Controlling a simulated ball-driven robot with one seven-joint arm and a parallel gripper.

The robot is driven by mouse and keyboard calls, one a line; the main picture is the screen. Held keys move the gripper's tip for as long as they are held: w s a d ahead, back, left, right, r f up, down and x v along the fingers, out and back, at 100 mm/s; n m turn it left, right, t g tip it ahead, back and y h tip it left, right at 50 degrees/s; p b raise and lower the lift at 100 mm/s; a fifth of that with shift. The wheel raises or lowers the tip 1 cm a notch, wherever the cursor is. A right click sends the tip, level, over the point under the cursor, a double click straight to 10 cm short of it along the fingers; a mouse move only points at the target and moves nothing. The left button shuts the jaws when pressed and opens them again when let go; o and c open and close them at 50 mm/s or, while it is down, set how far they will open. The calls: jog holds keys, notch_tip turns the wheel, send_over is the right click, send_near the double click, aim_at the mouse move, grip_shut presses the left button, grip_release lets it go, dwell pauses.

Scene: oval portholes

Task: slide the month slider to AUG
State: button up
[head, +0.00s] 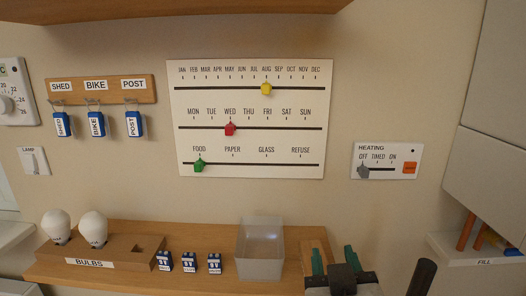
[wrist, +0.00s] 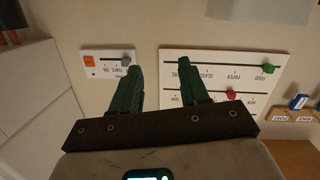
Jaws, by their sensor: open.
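The white calendar board (head: 300,168) hangs on the wall with three horizontal tracks. The yellow month knob (head: 266,89) sits on the top track, directly under the AUG mark. My gripper (head: 335,259) is at the bottom of the head view, below and right of the board and apart from it. Its two green fingers are spread with nothing between them. In the wrist view my gripper (wrist: 163,80) is also open, and the board (wrist: 225,57) appears upside down behind it. The yellow knob does not show in the wrist view.
The red knob (head: 230,129) is at WED and the green knob (head: 200,165) is at FOOD. A heating panel (head: 387,161) is right of the board. A clear bin (head: 260,248) and batteries (head: 189,262) stand on the shelf below. A wooden shelf (head: 180,9) overhangs the board.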

jog(key=s+d+f+g, duration=0.4)
jog(key=s+d+f, duration=0.25)
jog(key=f, duration=0.55)
jog(key=s+d+f+g, duration=0.5)
jog(key=d+f, duration=0.3)
jog(key=f, duration=0.4)
jog(key=s+f+g+y, duration=0.1)
jog(key=s+f+g, duration=0.2)
jog(key=s, duration=0.6)
jog(key=s+d+f+m+g, duration=0.1)
jog(key=s+f+g, duration=0.2)
jog(key=s+f, duration=0.5)
jog(key=shift+s+d+y, duration=0.2)
jog(key=shift+s+y, duration=0.2)
jog(key=shift+s, duration=0.1)
